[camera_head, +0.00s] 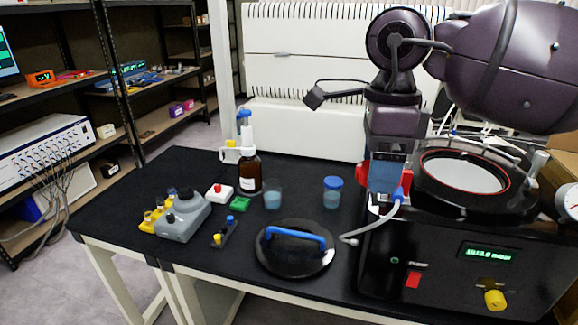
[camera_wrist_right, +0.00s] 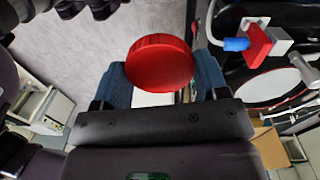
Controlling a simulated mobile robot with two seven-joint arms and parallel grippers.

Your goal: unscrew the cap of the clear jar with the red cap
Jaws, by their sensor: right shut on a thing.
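A round red cap (camera_wrist_right: 160,62) with a ribbed rim is between the blue fingers of my right gripper (camera_wrist_right: 161,84) in the right wrist view. The gripper is shut on it. In the head view this gripper (camera_head: 386,186) points down at the left side of the black freeze dryer, above the table. I cannot make out a jar body joined to the cap. A clear jar (camera_head: 272,195) with pale blue contents stands on the black table, with no cap visible on it. My left gripper is not in view.
A blue-capped jar (camera_head: 332,192) stands nearer the dryer (camera_head: 445,260). A round black lid with a blue handle (camera_head: 296,237) lies in front. A brown bottle (camera_head: 249,172), a grey device (camera_head: 184,215) and small coloured items stand left. A red-and-blue valve (camera_wrist_right: 258,45) is beside the gripper.

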